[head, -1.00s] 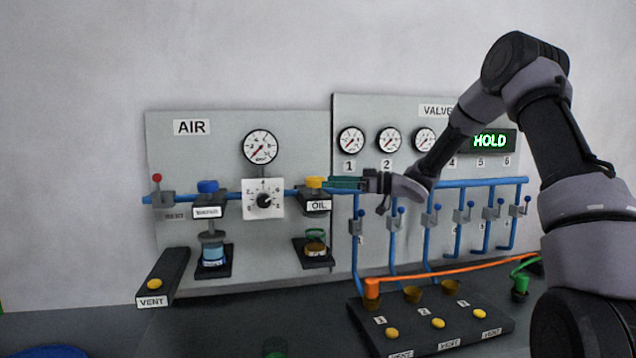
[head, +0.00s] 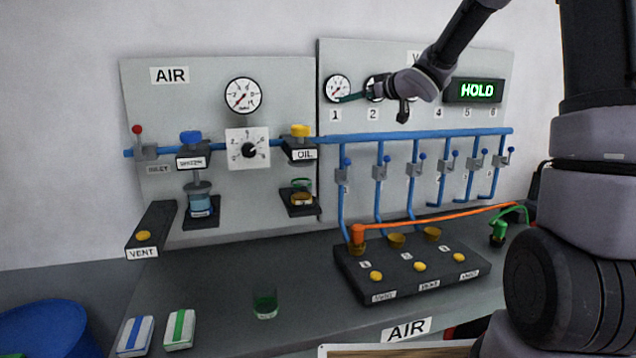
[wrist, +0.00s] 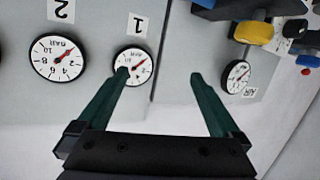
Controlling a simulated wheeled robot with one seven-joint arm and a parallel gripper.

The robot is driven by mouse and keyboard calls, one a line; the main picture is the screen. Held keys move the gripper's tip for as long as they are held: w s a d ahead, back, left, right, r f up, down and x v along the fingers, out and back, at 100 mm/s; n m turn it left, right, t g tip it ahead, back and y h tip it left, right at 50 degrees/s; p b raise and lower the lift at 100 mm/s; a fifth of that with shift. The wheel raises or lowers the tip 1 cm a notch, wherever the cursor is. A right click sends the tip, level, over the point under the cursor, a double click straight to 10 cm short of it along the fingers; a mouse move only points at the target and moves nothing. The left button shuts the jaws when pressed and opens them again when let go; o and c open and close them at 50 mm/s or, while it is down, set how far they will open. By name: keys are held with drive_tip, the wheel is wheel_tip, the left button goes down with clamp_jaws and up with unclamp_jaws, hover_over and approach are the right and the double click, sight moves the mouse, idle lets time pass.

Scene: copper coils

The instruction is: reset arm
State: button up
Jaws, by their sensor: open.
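My gripper (head: 354,97) is raised in front of the upper part of the valve panel (head: 420,60), near gauge 1 (head: 338,89). In the wrist view its two green fingers (wrist: 160,75) are spread apart with nothing between them. Gauge 1 shows between the fingers in the wrist view (wrist: 133,66), partly behind the left finger. My forearm crosses the panel's top and hides part of the gauge row and the VALVES label.
The air panel (head: 290,80) carries a yellow-topped oil unit (head: 301,131), a water unit (head: 191,137) and a dial (head: 249,150). Blue valve pipes (head: 420,136) run below my gripper. A black block (head: 400,285) with an orange hose (head: 450,219), a green cup (head: 265,303) and a blue bin (head: 45,330) stand lower.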

drive_tip(key=s+d+r+m+g+h, duration=0.1)
drive_tip(key=s+d+r+m+h, duration=0.1)
drive_tip(key=s+d+m+h, duration=0.5)
drive_tip(key=s+d+r+m+h, duration=0.2)
drive_tip(key=s+d+h, duration=0.1)
drive_tip(key=s+d, duration=0.65)
drive_tip(key=s+a+f+m+g+y, duration=0.1)
drive_tip(key=s+f+g, duration=0.1)
drive_tip(key=s, duration=0.9)
drive_tip(key=s+a+f+m+g+y, duration=0.2)
drive_tip(key=s+f, duration=0.1)
drive_tip(key=s, duration=0.7)
drive_tip(key=shift+s+a+f+m, duration=0.3)
drive_tip(key=shift+s+f, duration=0.05)
